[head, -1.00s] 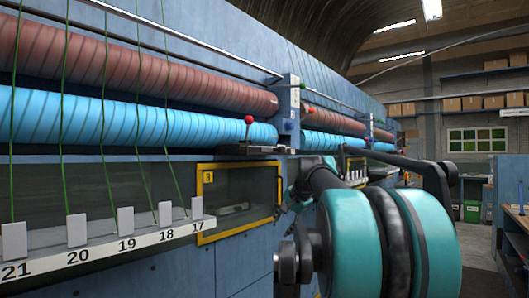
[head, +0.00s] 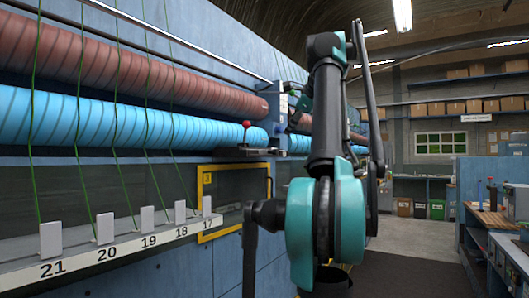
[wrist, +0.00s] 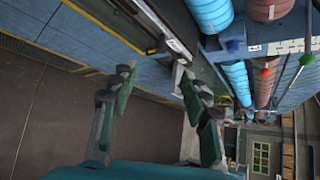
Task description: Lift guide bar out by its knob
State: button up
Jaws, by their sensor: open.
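I cannot tell for sure which part is the guide bar. In the wrist view a red ball (wrist: 265,71) shows on the right beside the rollers; I cannot tell whether it is the same knob. My gripper (wrist: 157,85) is open and empty in the wrist view, with dark floor and the machine's blue side beyond it. It is apart from the knobs.
A brown roller (head: 150,75) and a blue roller (head: 120,124) run along the machine. Green strands run down to white tabs on a numbered ledge (head: 130,243). A yellow-framed window (head: 203,205) lies below the knob. A workbench (head: 490,225) stands at right; floor between is clear.

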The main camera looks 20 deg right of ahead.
send_near(271, 152)
jog(key=x, duration=0.6)
jog(key=shift+w+d+f, duration=0.2)
jog(key=shift+w+d, duration=0.15)
jog(key=shift+d, duration=0.2)
grip_shut()
